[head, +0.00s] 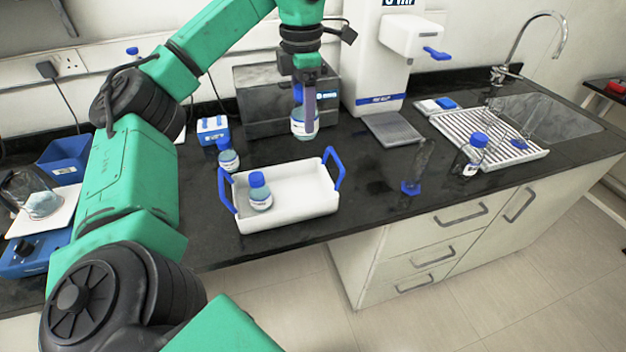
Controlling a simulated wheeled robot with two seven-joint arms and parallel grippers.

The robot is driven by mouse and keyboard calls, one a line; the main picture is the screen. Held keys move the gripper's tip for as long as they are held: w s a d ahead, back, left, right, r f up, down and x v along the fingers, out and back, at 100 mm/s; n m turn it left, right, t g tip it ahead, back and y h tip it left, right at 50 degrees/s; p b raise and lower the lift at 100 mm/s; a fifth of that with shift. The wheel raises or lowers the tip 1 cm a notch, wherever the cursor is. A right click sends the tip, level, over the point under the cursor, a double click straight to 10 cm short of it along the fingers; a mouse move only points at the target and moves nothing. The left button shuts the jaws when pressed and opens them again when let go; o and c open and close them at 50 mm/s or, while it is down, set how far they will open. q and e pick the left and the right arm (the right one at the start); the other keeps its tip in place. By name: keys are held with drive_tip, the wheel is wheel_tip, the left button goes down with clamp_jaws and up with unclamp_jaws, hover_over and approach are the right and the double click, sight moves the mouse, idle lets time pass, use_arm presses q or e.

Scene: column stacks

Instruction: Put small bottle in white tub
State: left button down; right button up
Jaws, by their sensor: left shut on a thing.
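The white tub (290,208) with blue handles stands on the black counter. A small bottle (260,196) with a blue cap stands upright inside it, at the left. My left gripper (304,92) points down behind the tub and is shut on another blue-capped bottle (301,127), held upright; its cap is partly hidden by the fingers. A third small bottle (228,160) stands on the counter just behind the tub's left end. My right gripper is not in view.
A grey box (262,92) and a white dispenser (375,60) stand at the back. A blue-based cylinder (411,187) stands right of the tub. A white drying rack (500,135) with a bottle (474,153) is near the sink. The tub's right half is empty.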

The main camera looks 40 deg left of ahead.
use_arm(q)
drive_tip(key=f+b, duration=0.3)
drive_tip(key=f, duration=0.3)
drive_tip(key=a+f+b, duration=0.1)
drive_tip(key=f+b, duration=0.1)
drive_tip(key=f, duration=0.5)
drive_tip(key=w+f+b, duration=0.1)
drive_tip(key=f+b, duration=0.2)
drive_tip(key=f, duration=0.4)
drive_tip(key=shift+a+f+b, duration=0.15)
drive_tip(key=shift+a+b, duration=0.1)
drive_tip(key=shift+b, duration=0.05)
drive_tip(key=shift+w+f, duration=0.1)
drive_tip(key=shift+f, duration=0.25)
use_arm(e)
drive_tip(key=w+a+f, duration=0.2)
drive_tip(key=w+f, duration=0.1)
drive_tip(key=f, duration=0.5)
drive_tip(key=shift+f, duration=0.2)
use_arm(q)
drive_tip(key=shift+d, duration=0.1)
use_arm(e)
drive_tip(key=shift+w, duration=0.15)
use_arm(q)
unclamp_jaws()
drive_tip(key=shift+f, duration=0.1)
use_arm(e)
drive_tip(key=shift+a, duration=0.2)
